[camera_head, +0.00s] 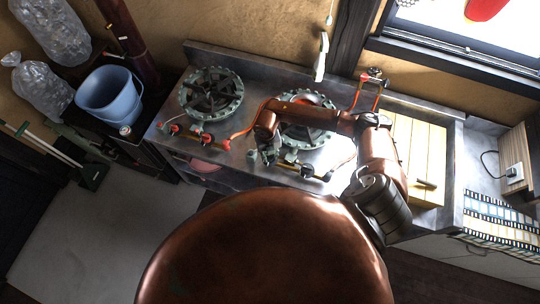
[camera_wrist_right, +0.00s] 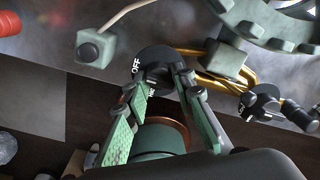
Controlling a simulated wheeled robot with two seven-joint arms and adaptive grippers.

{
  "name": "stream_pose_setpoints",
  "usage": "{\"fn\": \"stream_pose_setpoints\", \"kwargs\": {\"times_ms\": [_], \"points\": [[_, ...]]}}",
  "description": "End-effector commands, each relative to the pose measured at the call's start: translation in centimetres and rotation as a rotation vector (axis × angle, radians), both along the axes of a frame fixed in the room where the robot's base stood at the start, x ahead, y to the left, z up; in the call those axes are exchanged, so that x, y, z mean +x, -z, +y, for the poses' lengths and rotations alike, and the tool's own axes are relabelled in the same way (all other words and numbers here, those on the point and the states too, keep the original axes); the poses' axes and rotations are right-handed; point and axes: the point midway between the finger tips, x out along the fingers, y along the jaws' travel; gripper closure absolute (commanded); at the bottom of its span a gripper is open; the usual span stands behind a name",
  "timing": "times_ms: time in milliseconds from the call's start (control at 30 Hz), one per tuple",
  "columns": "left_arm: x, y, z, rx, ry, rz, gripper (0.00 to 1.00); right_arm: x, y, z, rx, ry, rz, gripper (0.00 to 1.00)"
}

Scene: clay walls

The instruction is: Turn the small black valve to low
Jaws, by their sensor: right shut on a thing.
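A small black valve (camera_wrist_right: 158,58) with white lettering, "OFF" readable and the rest partly hidden, sits at the front of the stove in the right wrist view. My right gripper (camera_wrist_right: 160,88) has its two green fingers on either side of it and is shut on it. In the head view my right gripper (camera_head: 268,152) reaches down to the stove's front, left of the right burner (camera_head: 306,132), and hides this valve. A second black knob with white lettering (camera_wrist_right: 260,102) stands apart to the right in the wrist view. My left gripper is not in view.
The metal stove counter (camera_head: 245,95) has a left burner (camera_head: 211,94), orange hoses and red fittings (camera_head: 175,128). A yellow slatted board (camera_head: 425,145) lies to the right. A blue bucket (camera_head: 108,97) stands at left. Grey floor (camera_head: 110,220) is open in front.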

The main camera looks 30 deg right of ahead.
Motion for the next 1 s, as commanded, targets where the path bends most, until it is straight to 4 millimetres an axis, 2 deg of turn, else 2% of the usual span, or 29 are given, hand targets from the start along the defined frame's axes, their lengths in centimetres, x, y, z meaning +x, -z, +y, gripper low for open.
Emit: {"fn": "stream_pose_setpoints", "kwargs": {"times_ms": [100,200,600,1000], "points": [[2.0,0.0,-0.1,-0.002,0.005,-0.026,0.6,0.1,-0.2,0.2,0.003,-0.017,-0.003,1.0],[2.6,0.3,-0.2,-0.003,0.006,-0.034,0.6,0.2,-0.1,0.1,0.003,-0.05,-0.003,1.0],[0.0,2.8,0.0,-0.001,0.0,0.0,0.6,0.2,0.0,0.1,0.002,-0.322,-0.004,1.0],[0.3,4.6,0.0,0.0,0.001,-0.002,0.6,0.1,-0.2,0.1,0.002,-0.553,-0.005,1.0]]}}
